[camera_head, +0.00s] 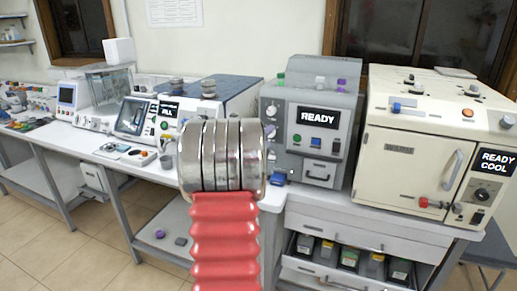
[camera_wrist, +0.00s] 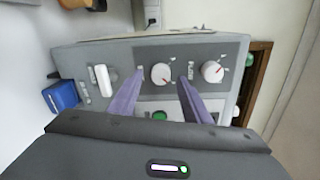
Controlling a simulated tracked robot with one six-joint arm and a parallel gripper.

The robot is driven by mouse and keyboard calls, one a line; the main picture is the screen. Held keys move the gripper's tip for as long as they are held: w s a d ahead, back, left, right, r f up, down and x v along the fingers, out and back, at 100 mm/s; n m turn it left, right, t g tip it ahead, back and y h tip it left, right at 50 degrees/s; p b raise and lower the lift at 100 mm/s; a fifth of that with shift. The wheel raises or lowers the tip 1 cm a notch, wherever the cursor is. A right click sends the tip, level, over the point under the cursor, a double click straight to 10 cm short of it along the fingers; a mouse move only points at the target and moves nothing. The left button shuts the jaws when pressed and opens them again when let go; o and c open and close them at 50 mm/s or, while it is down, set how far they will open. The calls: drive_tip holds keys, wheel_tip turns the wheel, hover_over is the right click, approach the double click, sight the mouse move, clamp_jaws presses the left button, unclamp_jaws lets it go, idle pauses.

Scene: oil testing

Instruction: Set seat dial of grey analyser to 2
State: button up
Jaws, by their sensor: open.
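The grey analyser (camera_head: 342,105) stands on the bench right of centre in the head view, with a lit READY display. In the wrist view its grey front panel (camera_wrist: 130,60) appears turned sideways. The labels are too small to read, so I cannot tell which is the seat dial. My gripper (camera_wrist: 161,80) is open, its two purple fingers on either side of the middle dial. Contact with it is unclear.
A white lever-like knob (camera_wrist: 104,80) and a green button (camera_wrist: 160,115) lie close to the fingers. A blue object (camera_wrist: 62,96) is beside the panel. A cream oven-like machine (camera_head: 415,150) stands right of the analyser; a white-and-blue instrument (camera_head: 150,118) stands left. An open drawer (camera_head: 345,272) holds several containers below.

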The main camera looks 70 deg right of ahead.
drive_tip(key=w+a, duration=0.1)
drive_tip(key=a, duration=1.1)
drive_tip(key=shift+a+r, duration=0.2)
drive_tip(key=shift+a, duration=0.05)
drive_tip(key=shift+w, duration=0.1)
